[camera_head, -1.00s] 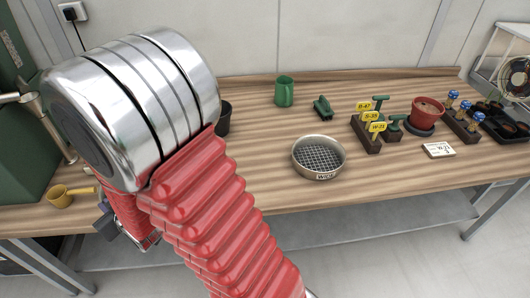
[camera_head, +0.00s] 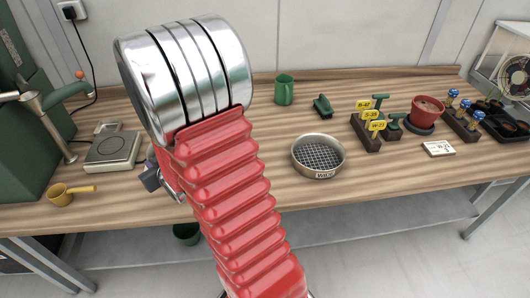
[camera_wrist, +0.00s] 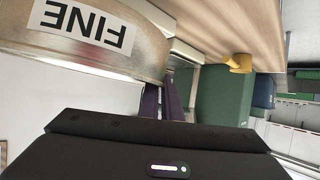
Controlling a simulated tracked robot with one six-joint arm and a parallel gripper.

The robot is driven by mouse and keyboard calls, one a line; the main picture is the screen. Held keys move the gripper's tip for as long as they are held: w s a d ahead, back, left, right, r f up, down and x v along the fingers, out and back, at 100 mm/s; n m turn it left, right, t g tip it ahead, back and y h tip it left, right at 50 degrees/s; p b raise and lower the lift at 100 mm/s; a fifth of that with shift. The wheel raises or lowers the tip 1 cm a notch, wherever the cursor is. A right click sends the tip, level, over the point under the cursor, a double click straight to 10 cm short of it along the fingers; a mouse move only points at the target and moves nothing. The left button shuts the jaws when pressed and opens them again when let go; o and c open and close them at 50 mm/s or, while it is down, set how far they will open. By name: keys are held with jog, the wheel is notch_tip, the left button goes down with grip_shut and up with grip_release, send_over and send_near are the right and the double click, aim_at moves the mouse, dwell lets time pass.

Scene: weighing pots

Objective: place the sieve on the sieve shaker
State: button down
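A metal sieve with a "FINE" label, upside down in the picture, fills the upper left of the wrist view (camera_wrist: 140,50). My gripper (camera_wrist: 165,98) has its dark fingers at the sieve's wall and seems shut on it. In the head view my red arm hides this sieve; only a dark part of my gripper (camera_head: 150,178) shows at the bench's front left. A second metal sieve with mesh (camera_head: 318,156) lies mid-bench, its label hard to read. A low grey device with a round plate (camera_head: 112,150) stands at the left; I cannot tell if it is the sieve shaker.
A yellow scoop (camera_head: 62,194) lies at the left front, also in the wrist view (camera_wrist: 240,63). A green machine with a lever (camera_head: 28,150) stands far left. A green mug (camera_head: 284,90), labelled blocks (camera_head: 365,130) and a red pot (camera_head: 427,110) are farther right.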

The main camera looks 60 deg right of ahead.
jog(key=s+d, duration=0.1)
jog(key=d, duration=0.4)
jog(key=s+d+m+h, duration=0.1)
jog(key=d, duration=0.4)
jog(key=s+d+h, duration=0.1)
jog(key=s+d, duration=0.1)
jog(key=d, duration=0.3)
jog(key=shift+m+g, duration=0.3)
jog(key=shift+g, duration=0.1)
jog(key=s+d+m+g+h, duration=0.1)
jog(key=s+d+h, duration=0.1)
jog(key=s+d, duration=0.7)
jog(key=d, duration=0.5)
jog(key=shift+d+m+g, duration=0.2)
jog(key=shift+m+g, duration=0.1)
jog(key=shift+m, duration=0.1)
jog(key=shift+f, duration=0.2)
jog(key=shift+f, duration=2.8)
jog(key=shift+f, duration=0.1)
jog(key=shift+f, duration=2)
